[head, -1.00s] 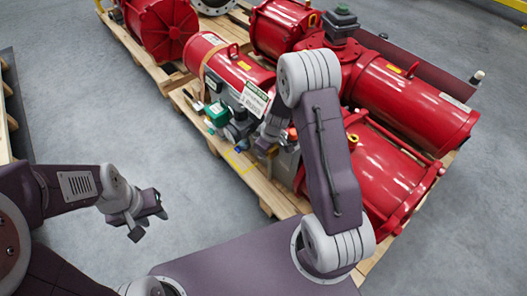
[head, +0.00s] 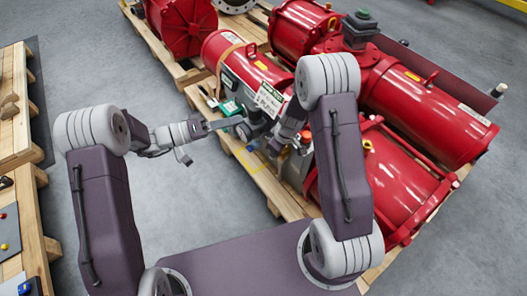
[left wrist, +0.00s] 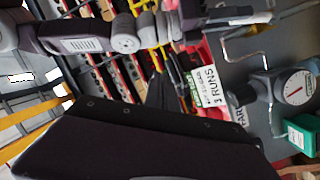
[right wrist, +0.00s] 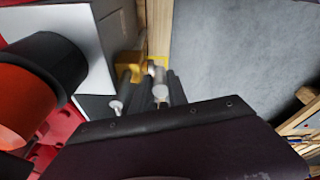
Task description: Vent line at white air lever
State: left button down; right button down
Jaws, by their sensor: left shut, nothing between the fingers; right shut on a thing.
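My right gripper (right wrist: 160,98) is shut on a slim white piece (right wrist: 159,80), which looks like the white air lever. In the head view my right gripper (head: 276,143) is low by the near side of the pallet, partly hidden by my own arm. My left gripper (head: 232,123) is shut and empty. It reaches in from the left, close to the gauge and green box. In the left wrist view its dark fingers (left wrist: 163,92) point toward the equipment, with the gauge (left wrist: 294,90) and the green box (left wrist: 301,134) to the right.
Red actuators (head: 425,108) crowd the wooden pallet (head: 262,178). A white sign (head: 270,99) hangs by the red cylinder. An orange and black knob (right wrist: 35,85) is close to my right gripper. A wooden bench (head: 15,150) stands at the left. Grey floor (head: 180,210) is clear between them.

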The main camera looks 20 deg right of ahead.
pick_arm(q)
jog(key=w+a+f+n+t+h, duration=0.1)
jog(key=w+f+n+t, duration=0.35)
jog(key=f, duration=0.35)
pick_arm(e)
jog(key=shift+s+f, duration=0.1)
pick_arm(q)
jog(key=s+a+f+n+y, duration=0.1)
jog(key=s+f+n, duration=0.25)
jog(key=f, duration=0.95)
jog(key=d+m, duration=0.1)
jog(key=d, duration=1)
jog(key=shift+d+f, duration=0.2)
jog(key=shift+d, duration=0.15)
